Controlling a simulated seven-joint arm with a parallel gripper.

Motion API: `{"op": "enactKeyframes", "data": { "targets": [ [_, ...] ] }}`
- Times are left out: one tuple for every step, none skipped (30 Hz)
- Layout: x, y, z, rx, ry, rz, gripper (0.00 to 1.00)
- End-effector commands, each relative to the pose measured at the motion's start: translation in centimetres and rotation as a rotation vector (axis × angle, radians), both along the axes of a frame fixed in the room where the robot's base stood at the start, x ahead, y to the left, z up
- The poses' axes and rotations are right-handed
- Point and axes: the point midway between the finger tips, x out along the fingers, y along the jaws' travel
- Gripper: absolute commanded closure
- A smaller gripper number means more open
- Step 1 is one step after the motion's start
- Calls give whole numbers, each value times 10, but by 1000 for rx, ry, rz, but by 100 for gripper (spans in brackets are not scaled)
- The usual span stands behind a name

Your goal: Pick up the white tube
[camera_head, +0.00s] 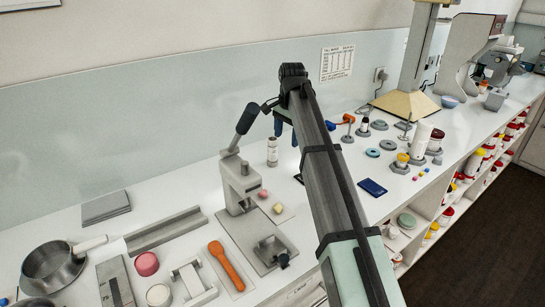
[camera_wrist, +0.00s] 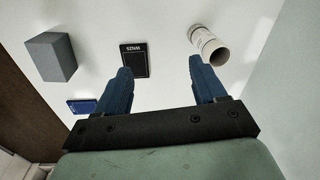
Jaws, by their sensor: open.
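The white tube (camera_head: 272,151) stands upright on the white bench near the back wall, left of my arm in the head view. In the wrist view the white tube (camera_wrist: 207,45) is at the upper right, with a dark open-looking round end and small print on its side. My gripper (camera_wrist: 160,68) is open, with two blue fingers and nothing between them. The right fingertip lies just below the tube in the picture, apparently apart from it. In the head view my gripper (camera_head: 286,133) is raised above the bench, partly hidden by my arm.
A black pad (camera_wrist: 134,60) lies between the fingers in view. A grey block (camera_wrist: 50,57) and a blue pad (camera_wrist: 82,106) are further left. A lever press (camera_head: 240,180) stands left of the tube. The wall (camera_head: 150,130) is close behind. Several small jars stand right of my arm.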

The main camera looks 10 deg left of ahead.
Motion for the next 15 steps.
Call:
{"op": "enactKeyframes", "data": {
  "targets": [
    [-1,4,2,9,-20,45,30],
    [0,6,3,13,-32,73,30],
    [1,9,4,18,-45,110,30],
    [2,11,5,22,-56,138,30],
    [3,13,6,25,-68,167,30],
    [4,14,7,28,-81,205,30],
    [5,15,7,30,-94,235,30],
    [6,16,8,30,-105,267,30],
    [8,17,8,31,-121,311,30],
    [9,18,9,32,-136,347,30],
    [10,19,9,31,-149,382,30],
    [13,21,10,31,-167,436,30],
    [14,22,11,29,-184,479,30],
    [16,24,11,27,-199,525,30],
    [19,26,12,23,-224,591,30]
  ]
}}
